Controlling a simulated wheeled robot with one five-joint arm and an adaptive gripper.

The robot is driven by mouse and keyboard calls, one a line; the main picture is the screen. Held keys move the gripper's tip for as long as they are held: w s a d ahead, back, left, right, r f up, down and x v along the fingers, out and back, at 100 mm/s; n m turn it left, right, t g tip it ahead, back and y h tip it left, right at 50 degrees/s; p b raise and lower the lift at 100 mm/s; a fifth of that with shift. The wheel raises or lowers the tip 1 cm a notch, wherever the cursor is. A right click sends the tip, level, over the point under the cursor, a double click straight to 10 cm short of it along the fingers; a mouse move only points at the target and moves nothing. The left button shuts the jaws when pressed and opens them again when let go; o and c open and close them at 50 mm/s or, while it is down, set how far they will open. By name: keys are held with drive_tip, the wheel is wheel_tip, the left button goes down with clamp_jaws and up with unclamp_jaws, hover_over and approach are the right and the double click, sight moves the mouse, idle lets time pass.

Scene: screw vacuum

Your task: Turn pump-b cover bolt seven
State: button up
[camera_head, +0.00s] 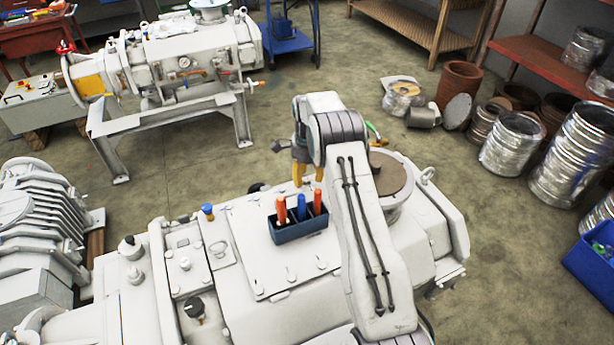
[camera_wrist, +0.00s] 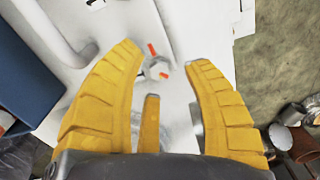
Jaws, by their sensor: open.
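A bolt head (camera_wrist: 157,69) with orange marks stands on the white pump surface in the wrist view. It appears between the yellow fingertips of my gripper (camera_wrist: 164,56), which are spread apart and hold nothing. I cannot tell how far the tips are above the bolt, or its number. In the head view my gripper (camera_head: 306,176) points down over the far side of the near white pump, behind the blue tool box. The cover plate (camera_head: 255,235) lies on top of this pump, with several small bolts along its near edge. My arm hides part of the pump.
A dark blue box (camera_head: 300,233) with orange and blue handles stands on the cover, close to my gripper; it fills the left of the wrist view (camera_wrist: 22,72). A round flange (camera_head: 390,178) rises to the right. A second pump (camera_head: 160,60) stands behind, across open floor.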

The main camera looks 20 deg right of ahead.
drive_tip(key=shift+f, duration=0.45)
clamp_jaws()
idle(0.3)
